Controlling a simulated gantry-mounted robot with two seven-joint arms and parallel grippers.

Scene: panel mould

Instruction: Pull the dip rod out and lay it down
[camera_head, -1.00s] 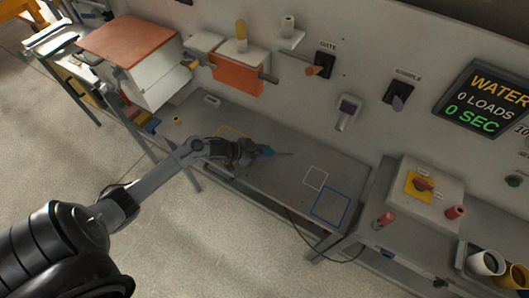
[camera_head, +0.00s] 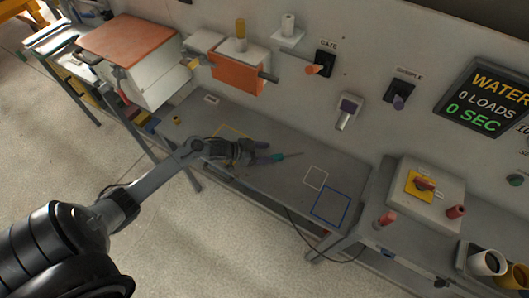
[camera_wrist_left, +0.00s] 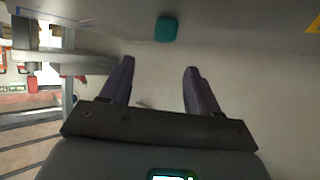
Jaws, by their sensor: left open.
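The dip rod (camera_head: 280,157) shows in the head view as a teal grip with a thin tan shaft pointing right, low over the grey bench. In the left wrist view its teal end (camera_wrist_left: 166,29) stands beyond my fingertips, apart from them. My left gripper (camera_head: 263,152) is low over the bench, just left of the rod. In the left wrist view the left gripper (camera_wrist_left: 159,66) is open, with nothing between its fingers. I cannot tell for certain whether the rod rests fully on the bench. My right gripper is not in view.
The bench (camera_head: 270,185) has a yellow outline partly behind my arm, a white square (camera_head: 315,178) and a blue square (camera_head: 330,206), both empty. A wall-mounted orange and white unit (camera_head: 238,70) hangs behind. A switch box (camera_head: 425,190) stands at the right.

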